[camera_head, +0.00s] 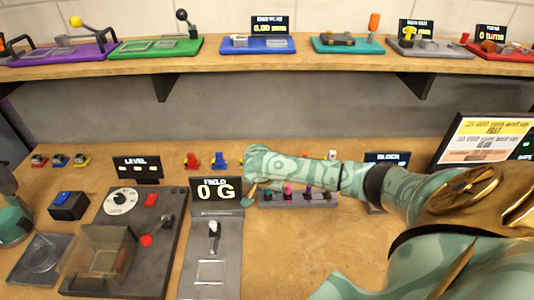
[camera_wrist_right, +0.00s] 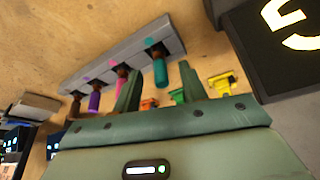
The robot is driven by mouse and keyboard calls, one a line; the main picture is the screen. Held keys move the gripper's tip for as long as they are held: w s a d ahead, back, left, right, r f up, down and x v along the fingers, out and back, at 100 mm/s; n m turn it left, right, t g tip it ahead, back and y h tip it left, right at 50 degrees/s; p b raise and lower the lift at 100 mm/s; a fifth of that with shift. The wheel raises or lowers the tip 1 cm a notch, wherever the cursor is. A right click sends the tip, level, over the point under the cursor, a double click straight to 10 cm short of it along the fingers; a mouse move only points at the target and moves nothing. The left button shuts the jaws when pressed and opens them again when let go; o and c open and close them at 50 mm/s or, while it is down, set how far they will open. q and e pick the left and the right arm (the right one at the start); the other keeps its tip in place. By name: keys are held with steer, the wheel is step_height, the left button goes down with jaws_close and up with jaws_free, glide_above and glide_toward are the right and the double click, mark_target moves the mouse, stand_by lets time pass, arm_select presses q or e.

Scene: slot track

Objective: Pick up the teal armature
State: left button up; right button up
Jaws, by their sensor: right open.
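The teal armature (camera_wrist_right: 160,70) stands in the grey slotted rack (camera_wrist_right: 110,65), at the end nearest the field sign. In the head view it is the leftmost peg (camera_head: 268,194) in the rack (camera_head: 300,201). My right gripper (camera_wrist_right: 160,80) is open and empty; in the wrist view its fingers appear on either side of the teal armature, with gaps. Whether they reach its depth is unclear. In the head view my right gripper (camera_head: 250,192) is at the rack's left end, beside the field sign. Only a piece of my left arm shows at the left edge.
Pink (camera_wrist_right: 120,70), purple (camera_wrist_right: 95,95) and brown armatures share the rack. The "0 G" field sign (camera_head: 216,188) stands close to the left. Small coloured clips (camera_wrist_right: 222,84) lie behind. A grey device board (camera_head: 165,245) is left; bare table lies in front of the rack.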

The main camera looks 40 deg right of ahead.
steer(key=x, duration=0.2)
steer(key=shift+w+f+b, duration=0.1)
steer(key=shift+f+b, duration=0.25)
steer(key=shift+f, duration=0.05)
steer(key=shift+r, duration=0.1)
steer(key=shift+c, duration=0.2)
jaws_close()
steer(key=shift+r, duration=0.1)
